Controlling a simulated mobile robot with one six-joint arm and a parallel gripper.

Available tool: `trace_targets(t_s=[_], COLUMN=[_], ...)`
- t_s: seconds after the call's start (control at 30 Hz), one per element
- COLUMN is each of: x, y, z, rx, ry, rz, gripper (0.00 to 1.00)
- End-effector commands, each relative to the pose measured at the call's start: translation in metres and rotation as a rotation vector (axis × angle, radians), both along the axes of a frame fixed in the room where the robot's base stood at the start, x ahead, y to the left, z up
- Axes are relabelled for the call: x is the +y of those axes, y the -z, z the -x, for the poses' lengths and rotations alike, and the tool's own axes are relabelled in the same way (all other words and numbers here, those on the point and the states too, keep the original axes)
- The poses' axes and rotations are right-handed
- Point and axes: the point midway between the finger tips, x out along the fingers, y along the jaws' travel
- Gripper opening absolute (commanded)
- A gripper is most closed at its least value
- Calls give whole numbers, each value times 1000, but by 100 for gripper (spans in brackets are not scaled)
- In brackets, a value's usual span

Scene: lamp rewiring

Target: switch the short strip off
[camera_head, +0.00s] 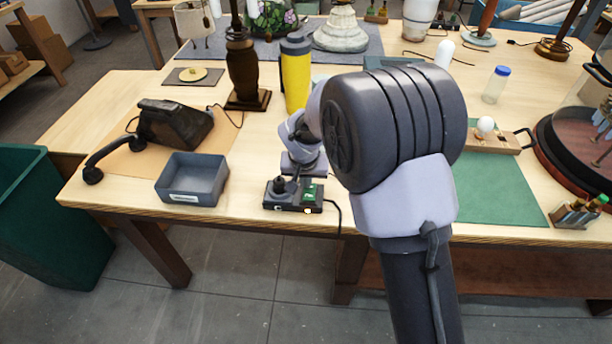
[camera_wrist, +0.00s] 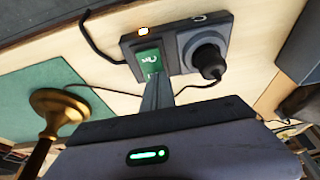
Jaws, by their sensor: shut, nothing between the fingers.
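The short strip (camera_head: 293,208) is a dark grey block near the table's front edge. It also shows in the wrist view (camera_wrist: 184,64). In the head view my wrist stands over the strip and my arm hides part of the surroundings.
A grey-blue bin (camera_head: 193,180) and a black telephone (camera_head: 174,122) stand left of the strip. A yellow bottle (camera_head: 296,78) and a dark lamp base (camera_head: 243,75) stand behind. A green mat (camera_head: 500,190) lies to the right. A cord runs from the strip's right end.

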Motion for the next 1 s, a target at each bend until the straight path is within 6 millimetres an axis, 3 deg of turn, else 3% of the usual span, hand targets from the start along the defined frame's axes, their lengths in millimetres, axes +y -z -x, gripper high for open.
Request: trace_targets(t_s=[0.7, 1.0], x=[0, 0], y=[10, 11], z=[-2, 10], rx=[3, 7], ry=[1, 1], rz=[1, 2], gripper=[0, 0])
